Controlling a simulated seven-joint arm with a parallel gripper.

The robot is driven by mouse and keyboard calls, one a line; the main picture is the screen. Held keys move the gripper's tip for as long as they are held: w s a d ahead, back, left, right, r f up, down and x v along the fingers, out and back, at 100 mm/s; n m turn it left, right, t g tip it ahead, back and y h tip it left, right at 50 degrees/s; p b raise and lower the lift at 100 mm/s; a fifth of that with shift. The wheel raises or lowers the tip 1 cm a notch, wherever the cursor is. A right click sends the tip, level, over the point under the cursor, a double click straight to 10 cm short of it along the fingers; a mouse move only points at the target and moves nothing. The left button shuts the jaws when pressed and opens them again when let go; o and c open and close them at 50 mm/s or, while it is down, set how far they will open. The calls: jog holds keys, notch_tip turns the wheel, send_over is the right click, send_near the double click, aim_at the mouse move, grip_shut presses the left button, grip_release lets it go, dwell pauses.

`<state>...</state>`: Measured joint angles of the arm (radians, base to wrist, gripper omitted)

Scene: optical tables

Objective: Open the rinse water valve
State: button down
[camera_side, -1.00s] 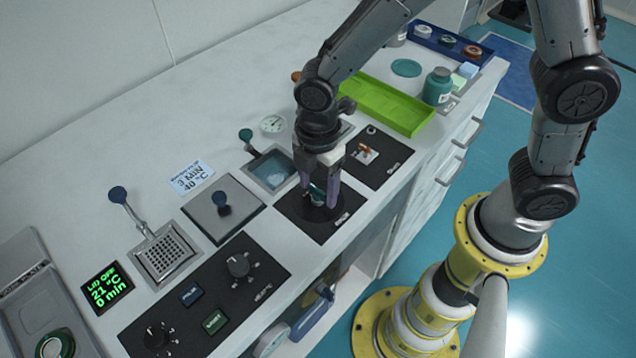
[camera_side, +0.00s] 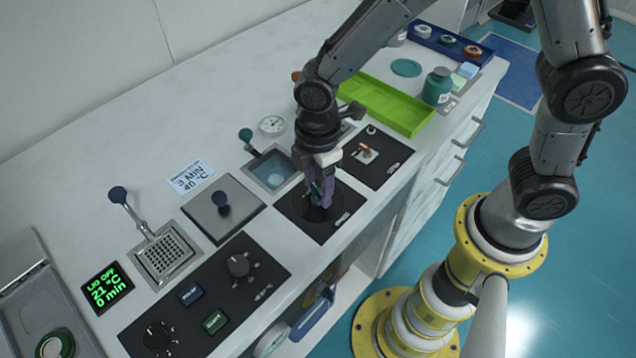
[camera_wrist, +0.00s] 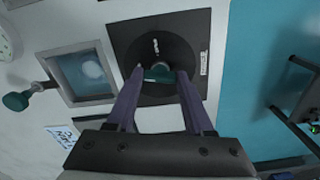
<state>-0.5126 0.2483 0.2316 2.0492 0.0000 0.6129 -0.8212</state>
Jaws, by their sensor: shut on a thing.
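A black square plate (camera_side: 293,209) with a round dark dial and a small label is set in the white counter. A teal valve handle (camera_wrist: 158,74) stands at the dial's centre. My gripper (camera_side: 321,199) points down over this plate, with its purple fingers shut on the teal handle. In the wrist view the fingertips of my gripper (camera_wrist: 160,72) lie on either side of the handle. The fingers partly hide the handle in the side view. The label is too small to read.
A sink basin (camera_side: 271,172) with a teal lever lies left of the plate. A second black plate (camera_side: 391,176) with a copper-coloured lever lies to the right. A green tray (camera_side: 388,104) and a teal bottle (camera_side: 437,86) stand farther back right.

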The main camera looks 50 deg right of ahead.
aim_at(318, 189)
jog(key=m, duration=1.1)
jog(key=shift+m, duration=0.4)
jog(key=shift+r+m, duration=0.1)
jog(key=shift+m, duration=1.6)
jog(key=shift+c, duration=1.4)
grip_release()
notch_tip(318, 189, up, 14)
